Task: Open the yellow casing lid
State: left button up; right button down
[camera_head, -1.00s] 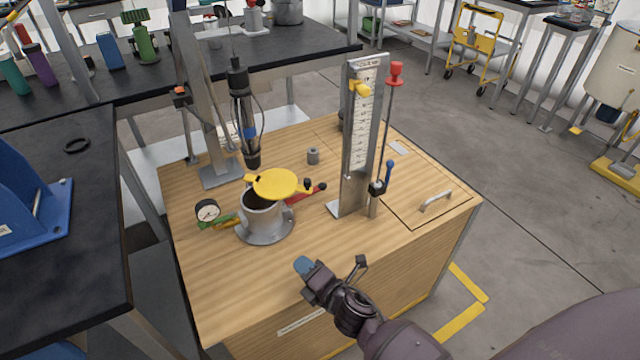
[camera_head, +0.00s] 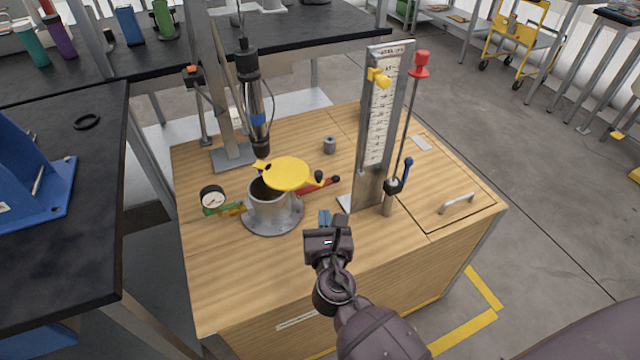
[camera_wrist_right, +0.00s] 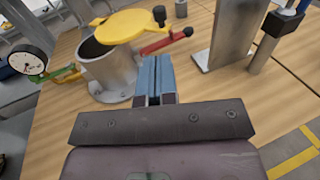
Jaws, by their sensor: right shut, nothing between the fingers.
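The yellow casing lid (camera_head: 287,173) is a flat disc with a small tab at its left. It sits at the top of the grey cylindrical casing (camera_head: 273,214), and part of the casing's dark opening shows below it. The lid also shows in the right wrist view (camera_wrist_right: 130,25), at the upper middle. My right gripper (camera_head: 325,218) has blue fingertips and is shut and empty. It is in front of and to the right of the casing, apart from the lid. In the right wrist view its fingers (camera_wrist_right: 154,80) are together. My left gripper is not in view.
A red-handled valve (camera_head: 320,184) sticks out right of the casing, and a dial gauge (camera_head: 212,197) stands at its left. A metal post with a scale (camera_head: 382,120) rises at the right. A black cylinder (camera_head: 252,95) hangs behind the lid. The wooden top's front left is clear.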

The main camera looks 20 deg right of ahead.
aim_at(320, 176)
jog(key=b+x, duration=0.1)
jog(key=x, duration=0.8)
jog(key=shift+w+f, duration=0.1)
jog(key=shift+w, duration=0.15)
jog(key=shift+w+d, duration=0.25)
jog(key=shift+w, duration=0.35)
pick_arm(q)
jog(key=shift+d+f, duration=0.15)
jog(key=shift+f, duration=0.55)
pick_arm(e)
jog(key=shift+w+d+r+n+y, duration=0.3)
jog(key=shift+w+y, duration=0.05)
jog(key=shift+y, duration=0.05)
pick_arm(q)
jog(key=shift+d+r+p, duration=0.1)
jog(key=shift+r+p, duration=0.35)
jog(key=shift+p, duration=0.05)
pick_arm(e)
jog(key=w+d, duration=0.1)
jog(key=w+d+n+y, duration=0.1)
jog(key=shift+w+d+f+t, duration=0.25)
jog(key=shift+w+d+t, duration=0.05)
jog(key=shift+w+d, duration=0.1)
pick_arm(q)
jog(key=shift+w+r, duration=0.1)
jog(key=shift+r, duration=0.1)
